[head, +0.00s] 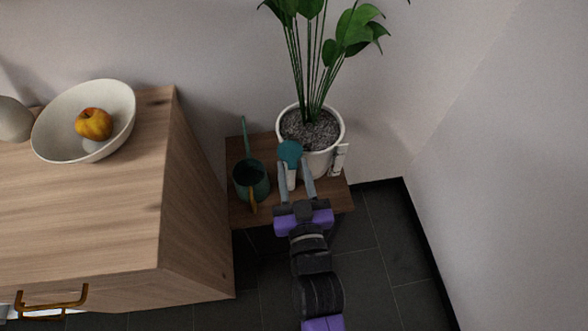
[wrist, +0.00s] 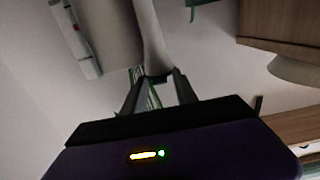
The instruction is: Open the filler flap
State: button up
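The filler flap (head: 290,151) is a round teal disc at the front rim of the white plant pot (head: 327,160). It tops a pale filler spout (head: 291,178), which also seems to show in the wrist view (wrist: 151,45). Whether the flap lies fully shut is hard to tell. My gripper (head: 295,172) is at the spout, just below the flap in the head view, with its fingers apart on either side of the spout. In the wrist view my gripper (wrist: 157,73) shows spread fingers with the spout's end between or just beyond them. Contact is unclear.
A dark green watering can (head: 251,181) stands left of the pot on the small wooden table (head: 240,213). A white gauge-like piece (head: 340,158) is on the pot's right side. A wooden cabinet (head: 195,215) with a bowl (head: 55,130) stands left. Walls close the back and right.

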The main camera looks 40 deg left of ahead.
grip_shut()
jog(key=shift+r, duration=0.1)
dwell(1.1)
